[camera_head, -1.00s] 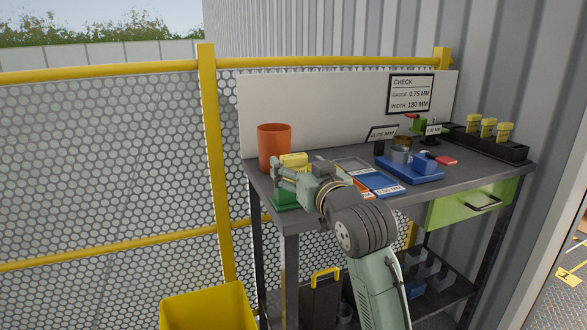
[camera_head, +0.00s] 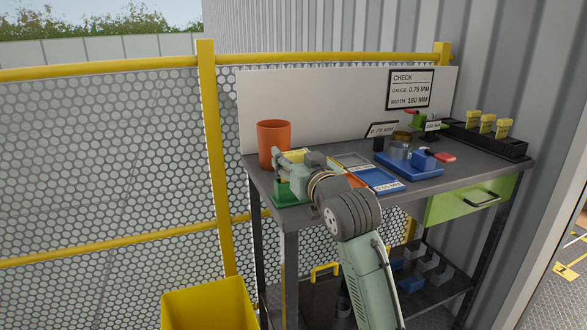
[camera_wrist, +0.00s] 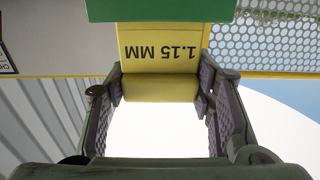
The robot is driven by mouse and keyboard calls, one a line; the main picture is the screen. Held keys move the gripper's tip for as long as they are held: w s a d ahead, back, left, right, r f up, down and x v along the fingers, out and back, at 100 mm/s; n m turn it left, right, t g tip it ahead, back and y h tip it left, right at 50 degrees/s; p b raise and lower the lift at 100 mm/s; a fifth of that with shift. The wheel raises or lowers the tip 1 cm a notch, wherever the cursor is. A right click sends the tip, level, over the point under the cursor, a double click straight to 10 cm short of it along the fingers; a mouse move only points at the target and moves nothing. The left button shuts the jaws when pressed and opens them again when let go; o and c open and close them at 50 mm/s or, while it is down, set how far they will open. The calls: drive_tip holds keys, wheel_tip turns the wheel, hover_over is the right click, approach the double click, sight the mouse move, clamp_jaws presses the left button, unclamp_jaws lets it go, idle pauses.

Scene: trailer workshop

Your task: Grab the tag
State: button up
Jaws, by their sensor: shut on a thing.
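The yellow tag (camera_wrist: 160,58) reads "1.15 MM", upside down in the wrist view. Its rounded end lies between the two fingers of my gripper (camera_wrist: 158,88), which press on its sides. The other end meets a green block (camera_wrist: 160,10) at the top edge of that view; I cannot tell whether they are joined. In the head view my gripper (camera_head: 283,165) is at the near left corner of the bench, above a green stand (camera_head: 289,196), and mostly hides the tag (camera_head: 297,154).
An orange cup (camera_head: 273,143) stands close behind my gripper. A yellow bin (camera_head: 208,305) stands below left.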

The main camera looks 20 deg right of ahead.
drive_tip(key=c, duration=0.4)
drive_tip(key=shift+r, duration=0.1)
drive_tip(key=shift+c, duration=0.2)
